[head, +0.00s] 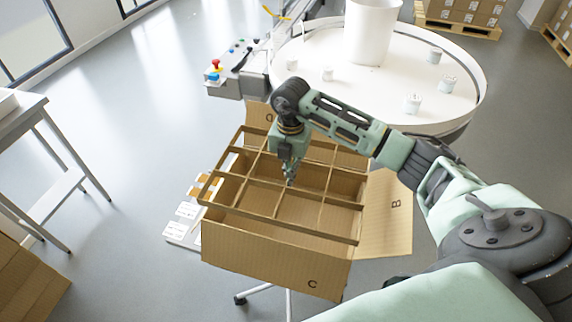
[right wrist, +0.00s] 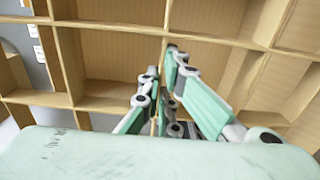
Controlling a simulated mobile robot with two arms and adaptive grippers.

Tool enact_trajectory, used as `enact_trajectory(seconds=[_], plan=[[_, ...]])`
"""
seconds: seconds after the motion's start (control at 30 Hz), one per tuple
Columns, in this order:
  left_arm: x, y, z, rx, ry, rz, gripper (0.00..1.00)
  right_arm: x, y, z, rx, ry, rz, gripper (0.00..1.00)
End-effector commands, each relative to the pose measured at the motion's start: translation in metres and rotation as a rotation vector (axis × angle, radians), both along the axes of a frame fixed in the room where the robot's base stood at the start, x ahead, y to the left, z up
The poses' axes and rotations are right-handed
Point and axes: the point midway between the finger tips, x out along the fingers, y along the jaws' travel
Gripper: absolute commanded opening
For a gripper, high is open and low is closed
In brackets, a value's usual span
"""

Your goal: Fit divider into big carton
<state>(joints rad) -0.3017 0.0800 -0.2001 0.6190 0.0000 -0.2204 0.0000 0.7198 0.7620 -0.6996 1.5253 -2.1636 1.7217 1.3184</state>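The big carton (head: 265,260) stands open, with flaps folded outward; letters show on the front flap and right flap. The brown grid divider (head: 281,223) lies across the carton's opening, and its left part sticks out past the left side. Whether it rests on the rim or hangs just above cannot be told. My right gripper (head: 290,182) points down at the middle of the divider. In the right wrist view the fingers (right wrist: 165,105) are close together on either side of an inner strip of the divider (right wrist: 225,38). My left gripper is not in view.
A round white table (head: 310,45) with a large white container (head: 371,30) and several small white cups stands behind the carton. A control box (head: 238,82) is at the back left. A grey table (head: 50,135) stands at the left, with clear floor between.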

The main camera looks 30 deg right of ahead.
Motion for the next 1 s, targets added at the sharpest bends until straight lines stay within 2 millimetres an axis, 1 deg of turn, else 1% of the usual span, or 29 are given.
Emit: enact_trajectory(seconds=[0.03,0.1,1.0], plan=[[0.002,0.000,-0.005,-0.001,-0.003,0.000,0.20,0.000,0.000,-0.007,0.001,0.001,0.000,0.00],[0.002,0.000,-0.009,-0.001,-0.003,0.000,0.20,0.000,0.000,-0.012,0.001,0.001,0.000,0.00],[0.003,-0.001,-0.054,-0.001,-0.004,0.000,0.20,0.000,0.000,-0.074,0.000,0.000,0.000,0.00]])
